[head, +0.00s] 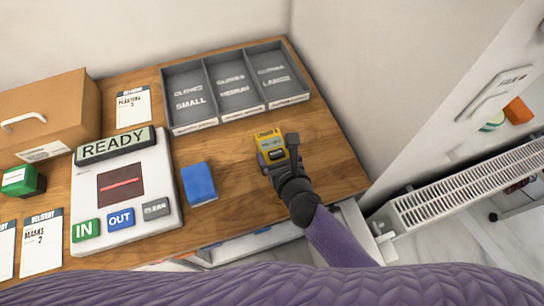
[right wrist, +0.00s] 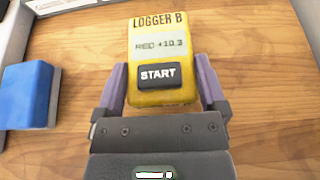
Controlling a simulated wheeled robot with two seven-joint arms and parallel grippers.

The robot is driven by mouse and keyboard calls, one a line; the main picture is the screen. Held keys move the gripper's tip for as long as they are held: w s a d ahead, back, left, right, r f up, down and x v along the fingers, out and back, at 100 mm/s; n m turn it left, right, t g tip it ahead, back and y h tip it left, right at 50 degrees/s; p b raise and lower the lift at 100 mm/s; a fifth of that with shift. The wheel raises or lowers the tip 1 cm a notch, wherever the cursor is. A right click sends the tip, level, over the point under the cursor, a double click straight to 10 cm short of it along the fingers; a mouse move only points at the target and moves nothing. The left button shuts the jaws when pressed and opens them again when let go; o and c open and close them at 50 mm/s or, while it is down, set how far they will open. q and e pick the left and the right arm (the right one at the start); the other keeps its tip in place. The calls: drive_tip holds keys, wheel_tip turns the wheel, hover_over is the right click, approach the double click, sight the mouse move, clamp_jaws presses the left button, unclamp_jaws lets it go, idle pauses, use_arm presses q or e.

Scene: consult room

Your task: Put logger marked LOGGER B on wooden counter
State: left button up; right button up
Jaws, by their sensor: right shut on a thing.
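Wood shows all around the logger. I cannot tell whether its underside touches the counter. My left gripper is not in view.
A grey tray (head: 220,122) with three glove compartments stands behind the logger. A blue block (head: 199,183) lies to its left. A white radiator (head: 465,190) is beyond the right edge.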

wheel_tip(320, 180, down, 3)
drive_tip(key=shift+r+b, duration=0.15)
drive_tip(key=shift+b, duration=0.5)
drive_tip(key=shift+r, duration=0.2)
drive_tip(key=shift+f, duration=0.15)
drive_tip(key=o, duration=1.1)
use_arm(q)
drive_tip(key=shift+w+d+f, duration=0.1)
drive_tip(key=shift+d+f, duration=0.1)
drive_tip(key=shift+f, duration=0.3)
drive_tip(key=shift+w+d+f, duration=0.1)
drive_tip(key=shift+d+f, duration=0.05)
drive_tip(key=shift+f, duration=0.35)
use_arm(e)
drive_tip(key=shift+r, duration=0.2)
drive_tip(key=shift+s+d+r+p, duration=0.1)
drive_tip(key=shift+s+r+p, duration=0.15)
drive_tip(key=shift+p, duration=0.25)
drive_tip(key=p+v, duration=0.2)
drive_tip(key=v, duration=0.9)
drive_tip(key=shift+s, duration=0.25)
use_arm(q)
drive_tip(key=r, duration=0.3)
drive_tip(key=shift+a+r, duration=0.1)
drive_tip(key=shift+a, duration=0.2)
